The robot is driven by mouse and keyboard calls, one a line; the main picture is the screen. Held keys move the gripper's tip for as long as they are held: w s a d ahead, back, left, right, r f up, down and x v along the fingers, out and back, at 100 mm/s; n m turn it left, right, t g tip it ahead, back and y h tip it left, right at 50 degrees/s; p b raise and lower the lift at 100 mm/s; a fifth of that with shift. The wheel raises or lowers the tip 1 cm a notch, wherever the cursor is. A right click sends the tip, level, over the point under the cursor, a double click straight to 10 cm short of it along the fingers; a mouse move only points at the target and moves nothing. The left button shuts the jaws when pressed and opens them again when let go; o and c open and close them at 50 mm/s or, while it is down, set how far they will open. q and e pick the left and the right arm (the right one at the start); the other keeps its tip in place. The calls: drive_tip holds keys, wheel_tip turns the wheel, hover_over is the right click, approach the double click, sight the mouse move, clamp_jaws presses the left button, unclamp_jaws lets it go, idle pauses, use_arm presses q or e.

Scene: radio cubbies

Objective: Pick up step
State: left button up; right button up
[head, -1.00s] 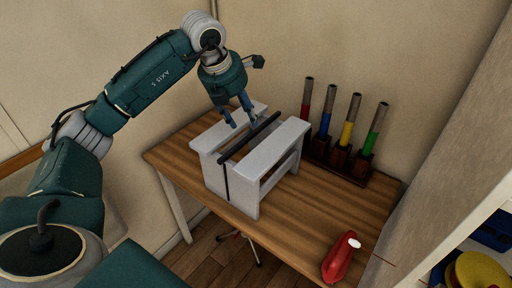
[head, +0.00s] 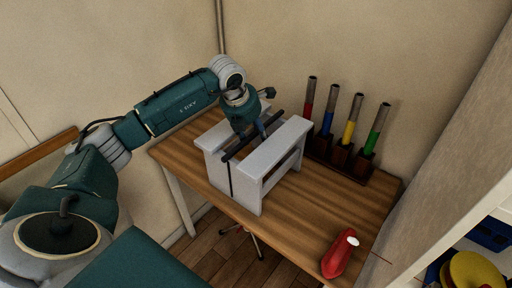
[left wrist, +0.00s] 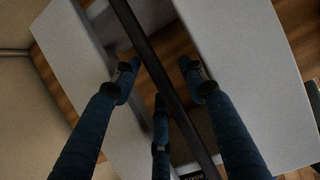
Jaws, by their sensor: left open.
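The step (head: 276,151) is a pale grey stool with two top slabs and a dark bar (head: 240,146) along the gap between them. It stands upright on the wooden table. My left gripper (head: 254,132) is over the middle of the step, pointing down at the bar. In the left wrist view, the open fingers (left wrist: 158,80) are spread with the dark bar (left wrist: 150,62) running between them, and pale slabs (left wrist: 245,70) lie on both sides. I cannot tell whether any finger touches the bar. My right gripper is not in view.
The wooden table (head: 310,210) has free room at its front right. A rack (head: 345,160) with several tubes banded red, blue, yellow and green stands behind the step. A red bottle (head: 338,256) with a white cap is at the near right. Shelving with coloured items (head: 475,270) is at far right.

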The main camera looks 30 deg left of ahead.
use_arm(q)
drive_tip(key=shift+f+b, duration=0.2)
drive_tip(key=shift+b, duration=0.1)
idle(0.4)
clamp_jaws()
drive_tip(key=shift+w+r, duration=0.1)
drive_tip(key=shift+r, duration=0.05)
